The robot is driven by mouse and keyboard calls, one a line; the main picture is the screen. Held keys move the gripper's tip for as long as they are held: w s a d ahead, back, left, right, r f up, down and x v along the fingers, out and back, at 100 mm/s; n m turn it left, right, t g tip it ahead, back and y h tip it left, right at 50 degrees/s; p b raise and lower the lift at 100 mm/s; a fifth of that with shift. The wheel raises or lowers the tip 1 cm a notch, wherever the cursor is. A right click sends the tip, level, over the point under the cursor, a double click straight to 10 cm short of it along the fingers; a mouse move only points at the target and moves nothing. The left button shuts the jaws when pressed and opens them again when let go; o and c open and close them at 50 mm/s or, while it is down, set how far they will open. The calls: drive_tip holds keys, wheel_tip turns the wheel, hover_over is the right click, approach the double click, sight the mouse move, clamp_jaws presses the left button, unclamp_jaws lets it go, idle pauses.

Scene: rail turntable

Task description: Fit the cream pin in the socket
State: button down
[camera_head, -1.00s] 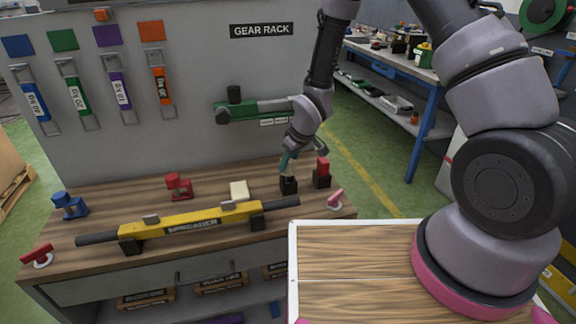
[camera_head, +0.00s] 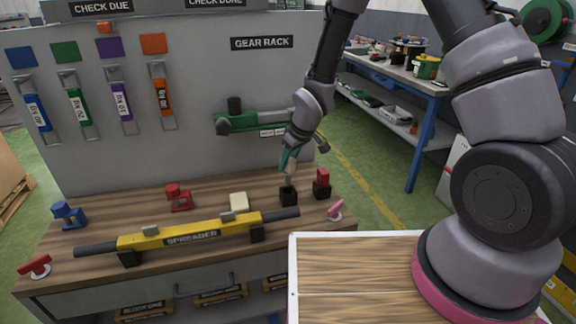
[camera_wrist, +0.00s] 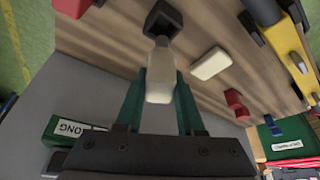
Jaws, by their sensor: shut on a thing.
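My gripper (camera_head: 289,158) has teal fingers and is shut on the cream pin (camera_wrist: 160,80), which points down between them. In the head view the cream pin (camera_head: 291,168) shows just above the black socket (camera_head: 288,196) on the bench. In the wrist view the pin's narrower grey end lies against the near edge of the socket (camera_wrist: 163,20). I cannot tell whether that end is touching the socket, inside its mouth or just above it.
A second black block holding a red piece (camera_head: 322,179) stands close to the right of the socket. A cream block (camera_head: 238,201) lies to its left. The yellow spreader bar (camera_head: 190,233) crosses the bench front. A green arm (camera_head: 250,121) sticks out from the panel behind.

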drive_tip(key=shift+r, duration=0.3)
drive_tip(key=shift+r, duration=2.5)
